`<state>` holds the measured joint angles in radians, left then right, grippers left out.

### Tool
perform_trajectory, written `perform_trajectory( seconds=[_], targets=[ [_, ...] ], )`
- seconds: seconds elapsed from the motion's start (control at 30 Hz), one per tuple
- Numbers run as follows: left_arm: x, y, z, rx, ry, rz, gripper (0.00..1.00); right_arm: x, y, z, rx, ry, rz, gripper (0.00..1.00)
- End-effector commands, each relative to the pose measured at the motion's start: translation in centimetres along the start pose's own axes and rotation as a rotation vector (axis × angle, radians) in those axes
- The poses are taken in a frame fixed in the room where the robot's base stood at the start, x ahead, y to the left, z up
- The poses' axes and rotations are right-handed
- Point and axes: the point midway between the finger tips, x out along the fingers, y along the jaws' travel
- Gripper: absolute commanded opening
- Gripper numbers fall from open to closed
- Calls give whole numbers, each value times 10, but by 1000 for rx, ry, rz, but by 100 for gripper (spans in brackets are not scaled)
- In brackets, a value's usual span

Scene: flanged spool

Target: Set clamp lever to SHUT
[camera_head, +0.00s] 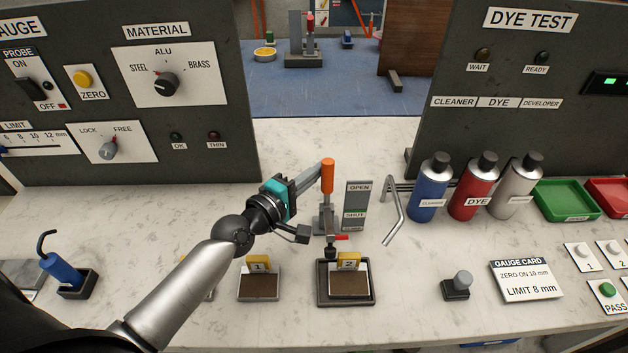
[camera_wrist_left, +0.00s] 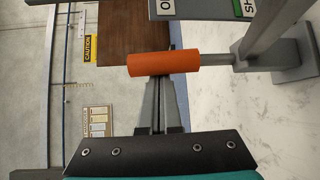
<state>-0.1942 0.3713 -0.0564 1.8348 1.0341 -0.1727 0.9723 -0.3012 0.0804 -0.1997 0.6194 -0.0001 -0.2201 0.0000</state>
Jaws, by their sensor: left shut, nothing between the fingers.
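The clamp lever has an orange handle (camera_head: 328,176) that points up, on a grey metal toggle clamp (camera_head: 327,218). Beside it stands a grey plate (camera_head: 356,205) marked OPEN at the top and SHUT lower down. My left gripper (camera_head: 318,170) is shut and empty, its fingertips at the left side of the orange handle. In the left wrist view the shut fingers (camera_wrist_left: 155,85) end right at the orange handle (camera_wrist_left: 164,64), partly behind it; I cannot tell whether they touch. My right gripper is not in view.
Below the clamp, block 2 (camera_head: 349,284) sits in a dark tray (camera_head: 322,296). Block 1 (camera_head: 259,283) lies to its left. A bent metal rod (camera_head: 392,222) and spray cans, including a blue one (camera_head: 430,190), stand to the right. Dark panels rise on both sides.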

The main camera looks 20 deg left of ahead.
Motion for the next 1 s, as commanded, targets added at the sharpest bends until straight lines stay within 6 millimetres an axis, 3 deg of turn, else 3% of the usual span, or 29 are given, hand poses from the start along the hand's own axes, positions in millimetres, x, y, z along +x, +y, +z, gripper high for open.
perform_trajectory(
  seconds=[0.03, 0.1, 0.5, 0.83, 1.0],
  targets=[
    [-3, -8, 3, 25, -4, 26, 0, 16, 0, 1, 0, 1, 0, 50],
    [-6, -8, 6, 59, -3, 67, 0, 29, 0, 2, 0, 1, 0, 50],
    [-25, -9, 20, 227, -2, 265, 0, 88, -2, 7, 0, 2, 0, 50],
    [-33, -8, 27, 299, -1, 352, 0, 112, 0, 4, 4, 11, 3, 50],
    [-34, -7, 28, 313, -1, 369, 0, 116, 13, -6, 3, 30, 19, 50]
  ],
)
